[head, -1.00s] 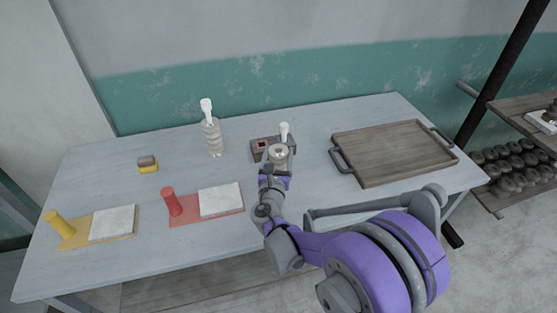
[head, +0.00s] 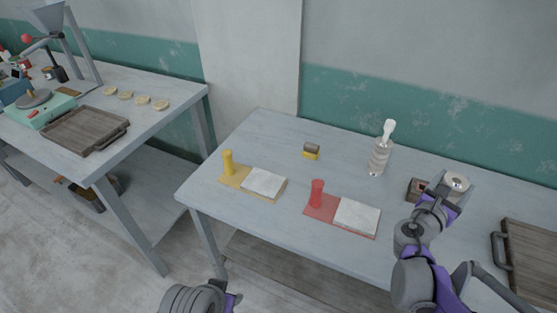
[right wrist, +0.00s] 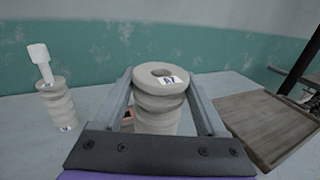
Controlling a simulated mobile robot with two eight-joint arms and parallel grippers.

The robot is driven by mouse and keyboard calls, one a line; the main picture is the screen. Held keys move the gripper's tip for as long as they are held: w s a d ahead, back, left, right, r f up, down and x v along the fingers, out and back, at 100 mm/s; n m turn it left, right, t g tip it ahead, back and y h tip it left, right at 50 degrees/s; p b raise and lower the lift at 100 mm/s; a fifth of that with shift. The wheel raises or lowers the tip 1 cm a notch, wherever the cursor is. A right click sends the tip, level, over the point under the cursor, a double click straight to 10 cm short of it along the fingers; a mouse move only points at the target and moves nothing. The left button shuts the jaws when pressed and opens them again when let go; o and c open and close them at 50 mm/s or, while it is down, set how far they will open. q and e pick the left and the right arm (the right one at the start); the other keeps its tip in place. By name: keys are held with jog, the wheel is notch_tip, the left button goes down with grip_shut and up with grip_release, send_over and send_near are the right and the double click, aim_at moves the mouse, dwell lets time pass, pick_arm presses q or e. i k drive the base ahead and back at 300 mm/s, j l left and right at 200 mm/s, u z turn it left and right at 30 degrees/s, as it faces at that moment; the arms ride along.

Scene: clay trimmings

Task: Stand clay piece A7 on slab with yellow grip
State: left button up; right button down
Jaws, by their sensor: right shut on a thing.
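My right gripper (head: 455,186) is shut on clay piece A7 (head: 457,181), a pale ribbed cylinder with a hole in its top. In the right wrist view, the piece (right wrist: 160,103) stands upright between the two fingers, its A7 label on the top rim. Its lower end is hidden. The slab with the yellow grip is a yellow board (head: 231,183) with a yellow post (head: 228,162) and a bare white slab (head: 264,182), left of the right gripper. A dark and purple part of my left arm shows at the bottom edge; its fingers cannot be made out.
A red-grip board (head: 321,207) with a white slab (head: 357,217) lies between. Another ribbed clay piece (head: 379,160) with a white-topped tool stands behind. A yellow-brown block (head: 311,151), a dark box (head: 417,188) and a wooden tray (head: 535,250) are on the table.

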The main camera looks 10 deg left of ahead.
aim_at(252, 176)
jog(key=k+u, duration=0.1)
jog(key=k, duration=0.5)
jog(key=j+u, duration=0.1)
jog(key=u, duration=0.25)
jog(key=i+u, duration=0.1)
jog(key=u, duration=0.25)
jog(key=j+u, duration=0.1)
jog(key=u, duration=0.3)
jog(key=i, duration=0.7)
